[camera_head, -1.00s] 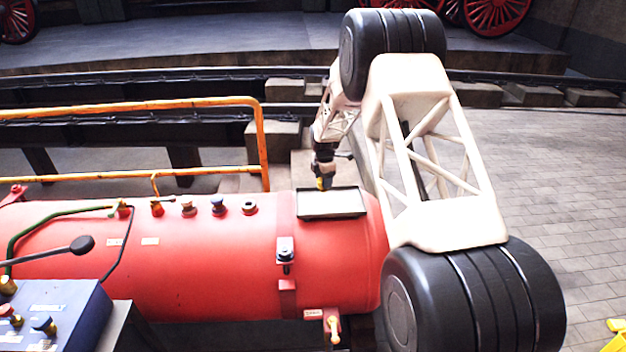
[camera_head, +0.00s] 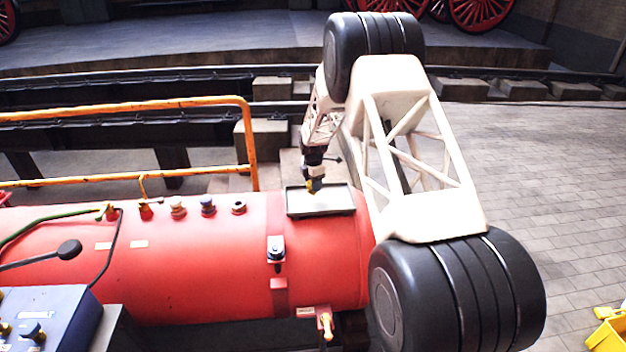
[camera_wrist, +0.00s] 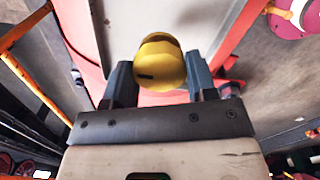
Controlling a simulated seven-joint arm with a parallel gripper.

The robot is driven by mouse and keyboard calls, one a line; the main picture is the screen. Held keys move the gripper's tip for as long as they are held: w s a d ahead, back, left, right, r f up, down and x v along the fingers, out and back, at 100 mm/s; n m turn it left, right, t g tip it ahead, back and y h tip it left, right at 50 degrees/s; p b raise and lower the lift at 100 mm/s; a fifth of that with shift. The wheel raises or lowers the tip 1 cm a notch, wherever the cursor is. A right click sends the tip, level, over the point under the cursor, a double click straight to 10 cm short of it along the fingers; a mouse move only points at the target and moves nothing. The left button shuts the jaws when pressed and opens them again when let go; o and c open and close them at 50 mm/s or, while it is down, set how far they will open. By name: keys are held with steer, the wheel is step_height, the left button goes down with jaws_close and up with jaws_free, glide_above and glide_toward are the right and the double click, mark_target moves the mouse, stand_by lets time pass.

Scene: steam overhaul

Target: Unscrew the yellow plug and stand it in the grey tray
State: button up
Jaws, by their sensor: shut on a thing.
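The yellow plug (camera_wrist: 160,62) is held between the two fingers of my gripper (camera_wrist: 158,85) in the wrist view. In the head view my gripper (camera_head: 312,188) points down over the left part of the grey tray (camera_head: 322,208), with a small bit of yellow plug (camera_head: 309,187) at its tip. The tray lies on top of the red boiler near its right end. In the wrist view the tray (camera_wrist: 115,35) shows behind the plug. I cannot tell whether the plug touches the tray.
On the red boiler (camera_head: 190,270), several fittings (camera_head: 207,206) stand in a row left of the tray. An orange rail (camera_head: 120,104) runs behind them. A blue console (camera_head: 50,320) with a lever is at the lower left.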

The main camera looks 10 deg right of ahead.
steer(key=shift+f, duration=1.35)
steer(key=shift+f, duration=0.4)
steer(key=o, duration=1.2)
steer(key=shift+c, duration=1)
steer(key=shift+r, duration=0.2)
steer(key=shift+r, duration=3.3)
steer(key=shift+r, duration=0.1)
